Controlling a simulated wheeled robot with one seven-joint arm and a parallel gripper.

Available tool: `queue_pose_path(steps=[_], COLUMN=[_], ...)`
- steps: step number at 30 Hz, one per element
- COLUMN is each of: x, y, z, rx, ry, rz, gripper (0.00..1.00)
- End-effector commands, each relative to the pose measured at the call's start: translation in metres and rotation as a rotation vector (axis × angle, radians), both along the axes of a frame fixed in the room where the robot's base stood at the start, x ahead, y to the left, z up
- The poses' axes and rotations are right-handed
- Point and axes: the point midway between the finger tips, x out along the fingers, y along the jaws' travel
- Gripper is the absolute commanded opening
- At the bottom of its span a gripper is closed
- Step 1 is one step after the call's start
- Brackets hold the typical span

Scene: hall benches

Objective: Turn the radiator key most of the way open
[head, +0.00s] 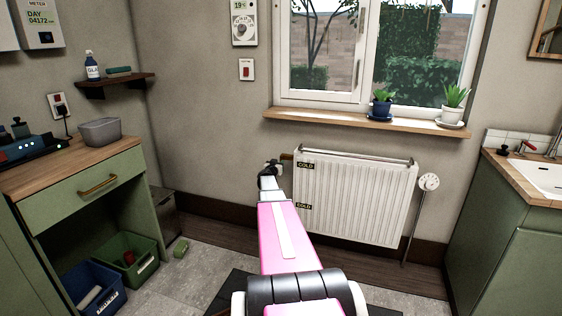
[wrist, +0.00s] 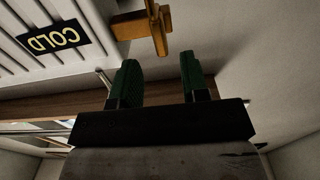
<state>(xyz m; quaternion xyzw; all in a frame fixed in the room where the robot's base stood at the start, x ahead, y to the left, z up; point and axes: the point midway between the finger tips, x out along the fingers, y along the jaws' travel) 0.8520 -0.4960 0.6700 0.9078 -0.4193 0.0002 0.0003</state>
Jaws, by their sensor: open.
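The white radiator (head: 360,200) hangs on the wall under the window, with two black "COLD" labels on its left side. In the wrist view, the brass radiator key (wrist: 157,30) sticks out beside the radiator's end, with a short crossbar at its tip. In the head view my gripper (head: 268,165) is at the radiator's upper left corner and hides most of the key. In the wrist view my gripper (wrist: 160,68) is open and empty, its two green fingers apart. The key's tip lies ahead of the gap between them, apparently not between the fingers.
A white round dial (head: 428,182) on a pipe stands at the radiator's right. The window sill (head: 360,122) with two potted plants is above it. A green cabinet (head: 80,185) stands at left, a sink counter (head: 520,180) at right.

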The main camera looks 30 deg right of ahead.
Motion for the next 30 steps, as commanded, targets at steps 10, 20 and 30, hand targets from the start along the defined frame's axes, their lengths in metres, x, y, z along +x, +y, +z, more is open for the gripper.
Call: queue_pose_path(steps=[10, 20, 30], x=[0.035, 0.037, 0.037], y=[-0.041, -0.043, -0.043], z=[-0.001, 0.000, 0.000], rx=[0.000, 0.001, 0.004], ry=[0.000, 0.001, -0.003], rz=[0.001, 0.001, 0.001], gripper=[0.41, 0.38, 0.00])
